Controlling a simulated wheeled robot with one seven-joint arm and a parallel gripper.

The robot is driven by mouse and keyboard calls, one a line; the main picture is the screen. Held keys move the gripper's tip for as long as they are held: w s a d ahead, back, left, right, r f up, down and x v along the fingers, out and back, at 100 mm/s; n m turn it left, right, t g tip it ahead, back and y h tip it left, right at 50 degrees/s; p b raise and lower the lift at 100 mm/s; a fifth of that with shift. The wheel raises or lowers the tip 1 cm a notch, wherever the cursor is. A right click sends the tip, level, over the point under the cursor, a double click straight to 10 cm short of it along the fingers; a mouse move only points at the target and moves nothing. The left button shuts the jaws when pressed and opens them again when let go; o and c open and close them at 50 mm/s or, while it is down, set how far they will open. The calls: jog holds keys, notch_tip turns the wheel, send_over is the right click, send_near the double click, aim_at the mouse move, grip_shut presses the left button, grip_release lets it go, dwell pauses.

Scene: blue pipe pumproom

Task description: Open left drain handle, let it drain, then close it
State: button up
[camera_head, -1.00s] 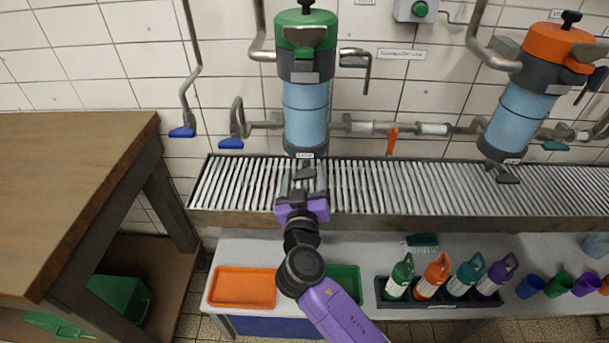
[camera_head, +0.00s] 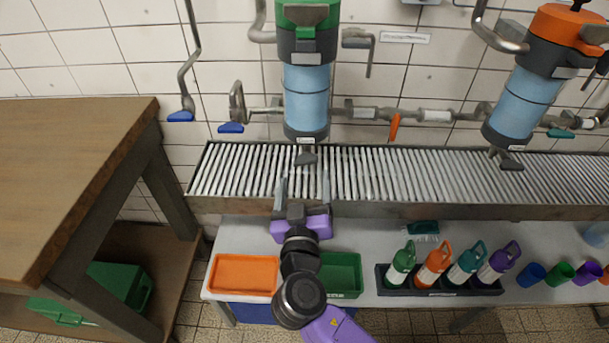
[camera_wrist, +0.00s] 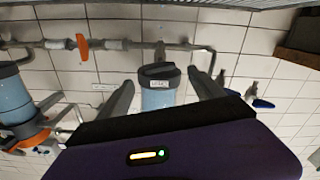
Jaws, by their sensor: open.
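The left canister (camera_head: 306,95) has a green top, a blue body and a dark base. Its small dark drain handle (camera_head: 306,158) hangs under the base, above the slatted grating. My gripper (camera_head: 303,184) is open and empty, its fingers upright just in front of and below the handle, apart from it. In the wrist view the picture is turned over; the canister's dark base (camera_wrist: 158,78) shows between my two spread fingers (camera_wrist: 161,88). No liquid shows under the canister. I cannot tell whether the drain is open or shut.
A right canister (camera_head: 524,95) with an orange top has a similar drain handle (camera_head: 508,162). The grating (camera_head: 420,175) runs below both. Coloured bottles (camera_head: 438,266) and an orange tray (camera_head: 245,274) sit on the lower bench. A wooden table (camera_head: 70,180) stands at left.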

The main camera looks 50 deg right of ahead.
aim_at(305, 164)
jog(key=shift+s+a, duration=0.15)
jog(key=x, duration=0.5)
jog(key=shift+d, duration=0.2)
dwell(0.6)
jog(key=shift+c, duration=0.3)
jog(key=c, duration=1.3)
